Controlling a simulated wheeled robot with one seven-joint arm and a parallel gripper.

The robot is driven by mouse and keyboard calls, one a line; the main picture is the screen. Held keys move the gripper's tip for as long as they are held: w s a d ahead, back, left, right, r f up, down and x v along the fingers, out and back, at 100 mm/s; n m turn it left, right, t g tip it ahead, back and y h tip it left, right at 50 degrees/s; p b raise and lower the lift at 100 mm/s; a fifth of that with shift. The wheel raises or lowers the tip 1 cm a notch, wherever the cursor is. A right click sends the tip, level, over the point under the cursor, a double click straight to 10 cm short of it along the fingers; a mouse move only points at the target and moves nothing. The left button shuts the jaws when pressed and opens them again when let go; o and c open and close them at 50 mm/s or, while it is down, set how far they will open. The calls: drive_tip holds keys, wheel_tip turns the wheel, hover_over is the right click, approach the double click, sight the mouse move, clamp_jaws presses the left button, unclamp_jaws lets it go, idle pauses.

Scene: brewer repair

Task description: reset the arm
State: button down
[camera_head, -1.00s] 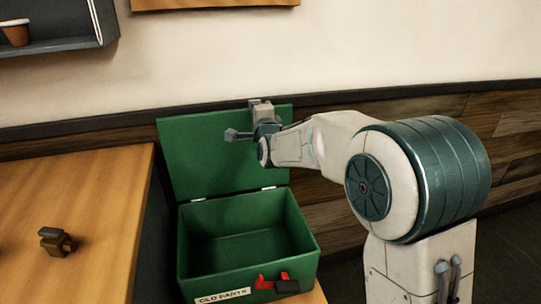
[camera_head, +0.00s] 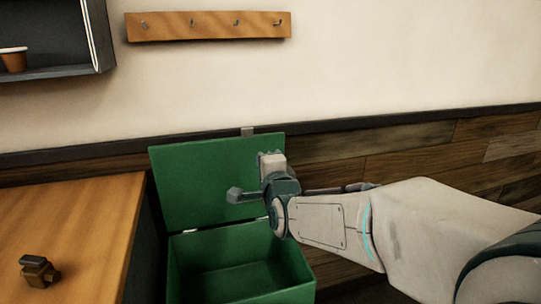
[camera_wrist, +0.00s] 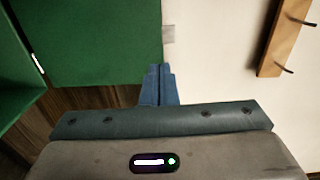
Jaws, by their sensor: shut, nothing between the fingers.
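My gripper (camera_wrist: 160,85) is shut and empty in the wrist view, its two blue fingers pressed together and pointing up the picture. In the head view my arm reaches in from the right, and its wrist is in front of the open lid of a green box (camera_head: 182,268). The fingers are hard to make out there. The lid (camera_head: 190,185) stands upright against the wall, and it also fills the upper left of the wrist view (camera_wrist: 95,40). The visible part of the box's inside looks empty.
A wooden table (camera_head: 75,230) at the left holds a small brown part (camera_head: 38,270). A dark shelf (camera_head: 60,72) with a cup (camera_head: 13,60) hangs at the upper left. A wooden hook rail (camera_head: 210,26) is on the wall, also in the wrist view (camera_wrist: 287,35). The wall between is clear.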

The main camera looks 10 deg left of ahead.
drive_tip(key=s+d+r+n+g+h+p, duration=0.1)
drive_tip(key=s+d+n+g+h+p, duration=0.25)
drive_tip(key=s+d+p, duration=0.35)
drive_tip(key=s+d+n+g+h+p, duration=0.25)
drive_tip(key=d+n+g+p, duration=0.2)
drive_tip(key=d, duration=0.45)
drive_tip(key=s+d+n+g+p, duration=0.2)
drive_tip(key=s+d+p, duration=0.1)
drive_tip(key=s, duration=0.5)
drive_tip(key=s+d+r+n+g+h+p, duration=0.1)
drive_tip(key=s+d+n+g+p, duration=0.2)
drive_tip(key=s, duration=0.5)
drive_tip(key=shift+s+d+g+p, duration=0.35)
drive_tip(key=shift+d+p, duration=0.3)
drive_tip(key=shift+d, duration=0.4)
